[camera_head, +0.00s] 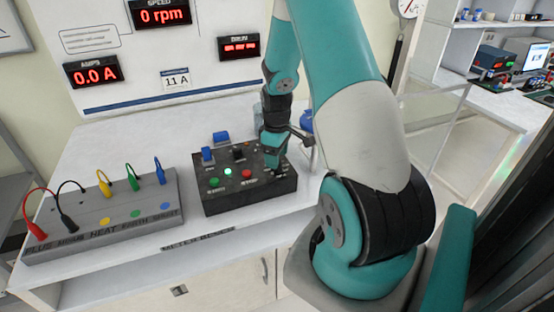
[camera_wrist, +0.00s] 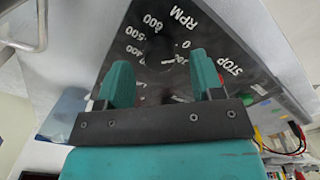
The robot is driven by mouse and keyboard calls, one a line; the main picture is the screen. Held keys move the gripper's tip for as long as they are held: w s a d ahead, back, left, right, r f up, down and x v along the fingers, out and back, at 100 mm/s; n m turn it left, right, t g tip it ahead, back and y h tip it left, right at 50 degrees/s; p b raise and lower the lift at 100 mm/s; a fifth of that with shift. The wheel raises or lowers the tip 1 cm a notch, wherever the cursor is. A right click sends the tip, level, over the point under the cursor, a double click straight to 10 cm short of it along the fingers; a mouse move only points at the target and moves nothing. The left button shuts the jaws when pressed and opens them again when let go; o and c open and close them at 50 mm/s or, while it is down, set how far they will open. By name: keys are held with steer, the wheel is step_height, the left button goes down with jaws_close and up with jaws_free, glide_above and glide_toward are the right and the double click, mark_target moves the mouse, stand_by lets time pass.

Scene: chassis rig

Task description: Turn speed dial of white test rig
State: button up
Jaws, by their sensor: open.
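The dark control box (camera_head: 225,203) of the white test rig sits on the bench in the head view, with a lit green lamp, a green button and a red button marked STOP. In the wrist view its dark panel (camera_wrist: 252,62) shows an RPM scale with 0, 400, 500 and 600. The speed dial (camera_wrist: 160,48) is a dark shape inside that scale, hard to make out against the panel. My gripper (camera_wrist: 160,72) is open, with its two teal fingers apart on either side below the dial. In the head view my gripper (camera_head: 273,157) covers the dial; contact cannot be told.
A grey terminal block (camera_head: 105,220) with several coloured leads stands left of the box. Displays on the back panel read 0 rpm (camera_head: 160,14) and 0.0 A (camera_head: 93,72). A blue object (camera_head: 306,120) stands behind my gripper.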

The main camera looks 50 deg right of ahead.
steer(key=shift+f, duration=1.1)
steer(key=c, duration=0.9)
